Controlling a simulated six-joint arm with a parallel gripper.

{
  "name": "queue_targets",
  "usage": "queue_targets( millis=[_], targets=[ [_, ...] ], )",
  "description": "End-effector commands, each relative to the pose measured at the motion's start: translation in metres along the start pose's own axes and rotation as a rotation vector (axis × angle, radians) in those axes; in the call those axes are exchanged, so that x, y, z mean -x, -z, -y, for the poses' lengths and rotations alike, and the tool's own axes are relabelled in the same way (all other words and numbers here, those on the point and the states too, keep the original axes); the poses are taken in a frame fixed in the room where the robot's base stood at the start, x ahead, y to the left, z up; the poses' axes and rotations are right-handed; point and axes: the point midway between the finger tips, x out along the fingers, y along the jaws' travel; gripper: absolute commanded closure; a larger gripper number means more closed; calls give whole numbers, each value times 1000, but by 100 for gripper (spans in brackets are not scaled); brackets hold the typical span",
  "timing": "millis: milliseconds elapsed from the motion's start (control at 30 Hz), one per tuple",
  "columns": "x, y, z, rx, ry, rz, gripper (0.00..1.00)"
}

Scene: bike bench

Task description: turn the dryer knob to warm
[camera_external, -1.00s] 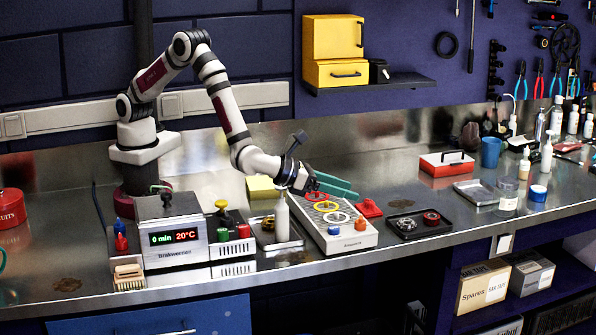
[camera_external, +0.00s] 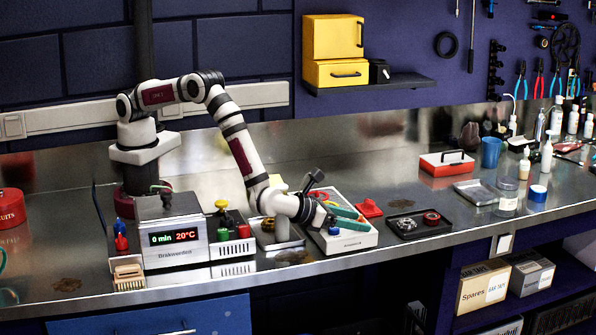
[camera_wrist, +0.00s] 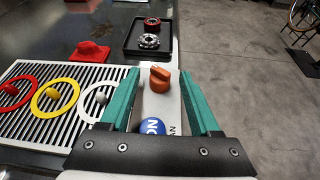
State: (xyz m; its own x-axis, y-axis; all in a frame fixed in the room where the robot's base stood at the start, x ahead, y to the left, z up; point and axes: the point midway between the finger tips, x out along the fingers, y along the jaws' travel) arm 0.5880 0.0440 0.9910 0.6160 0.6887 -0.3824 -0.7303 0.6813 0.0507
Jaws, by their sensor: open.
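The dryer (camera_external: 350,242) is a white box with a slatted top and a front control strip. In the wrist view its orange knob (camera_wrist: 160,78) stands on the white strip, beyond a round blue button (camera_wrist: 152,130). The blue button also shows in the external view (camera_external: 333,231). My gripper (camera_external: 352,217) is low over the dryer's front part, its teal fingers open. In the wrist view the gripper (camera_wrist: 158,74) has one fingertip on each side of the orange knob, with gaps visible. Whether the fingers touch the strip, and the knob's setting, I cannot tell.
Red (camera_wrist: 12,90), yellow (camera_wrist: 54,96) and white (camera_wrist: 98,101) rings lie on the slats. A red piece (camera_external: 369,208) and a black tray (camera_external: 420,224) with round parts are to the right. A display unit (camera_external: 174,240) stands left.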

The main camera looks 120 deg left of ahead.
Motion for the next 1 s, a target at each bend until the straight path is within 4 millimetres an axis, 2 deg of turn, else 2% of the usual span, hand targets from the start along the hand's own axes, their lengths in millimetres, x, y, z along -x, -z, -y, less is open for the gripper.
queue_targets(
  millis=[300, 367, 667, 867, 1000],
  targets=[
    [-4, 0, 0, -1, 0, 1, 37],
    [-4, 0, 0, -1, 0, 1, 46],
    [-4, 0, 0, 0, 0, 0, 100],
    [-4, 0, 0, -4, 8, 2, 100],
    [-5, -2, -3, -43, 96, 9, 100]
  ],
)
